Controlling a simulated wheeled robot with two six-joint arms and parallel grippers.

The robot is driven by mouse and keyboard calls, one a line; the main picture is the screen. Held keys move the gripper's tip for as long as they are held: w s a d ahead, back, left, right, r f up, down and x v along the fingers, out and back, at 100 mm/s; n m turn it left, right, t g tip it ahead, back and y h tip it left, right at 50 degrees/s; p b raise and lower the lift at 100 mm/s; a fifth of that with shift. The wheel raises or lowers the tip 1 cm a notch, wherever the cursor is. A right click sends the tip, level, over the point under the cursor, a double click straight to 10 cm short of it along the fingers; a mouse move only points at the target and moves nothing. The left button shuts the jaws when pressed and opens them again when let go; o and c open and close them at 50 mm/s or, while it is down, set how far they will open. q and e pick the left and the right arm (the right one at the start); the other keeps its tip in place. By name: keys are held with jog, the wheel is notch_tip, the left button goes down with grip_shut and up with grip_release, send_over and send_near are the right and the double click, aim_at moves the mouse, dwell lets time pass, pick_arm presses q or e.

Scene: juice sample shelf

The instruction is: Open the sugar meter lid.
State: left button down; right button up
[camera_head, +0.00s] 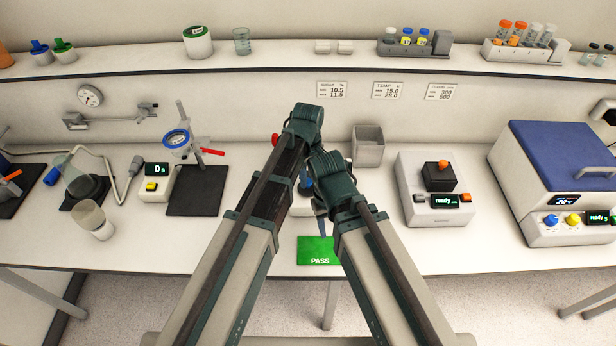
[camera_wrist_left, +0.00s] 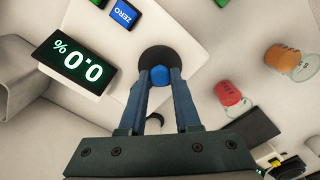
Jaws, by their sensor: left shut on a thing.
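The sugar meter (camera_wrist_left: 185,32) is a white box in the left wrist view, with a dark display (camera_wrist_left: 76,60) reading 0.0 % and a blue ZERO button. Its lid (camera_wrist_left: 156,56) is a black disc with a blue knob (camera_wrist_left: 159,76). My left gripper (camera_wrist_left: 160,82) is shut on the knob, one blue finger on each side. I cannot tell whether the lid is raised off the body. In the head view, my arms mostly hide the meter. My right gripper (camera_head: 322,226) is partly visible below its wrist in the head view, too hidden to tell its opening.
A green PASS panel (camera_head: 318,258) is at the table's front edge. A grey open bin (camera_head: 368,148) and a white device (camera_head: 433,208) reading ready stand to the right. Cups with red (camera_wrist_left: 228,93) and orange (camera_wrist_left: 280,58) contents are near the meter.

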pick_arm(q)
jog(key=shift+a, duration=0.1)
dwell(0.9)
jog(key=m, duration=0.2)
jog(key=a+m, duration=0.1)
jog(key=shift+w+a+m, duration=0.15)
jog(key=shift+a+m, duration=0.15)
jog(key=shift+m, duration=0.1)
jog(key=a+m, duration=0.1)
jog(key=m, duration=0.1)
jog(key=w+a+m, duration=0.1)
jog(key=m, duration=0.2)
jog(key=w+m, duration=0.1)
jog(key=a+m, duration=0.1)
jog(key=m, duration=0.1)
jog(key=shift+w, duration=0.25)
jog(key=shift+w+a+m, duration=0.2)
jog(key=shift+w+m, duration=0.3)
jog(key=shift+m, duration=0.65)
jog(key=shift+w+a+m, duration=0.15)
jog(key=shift+w+m, duration=0.35)
jog(key=shift+m, duration=0.65)
jog(key=c, duration=0.6)
grip_release()
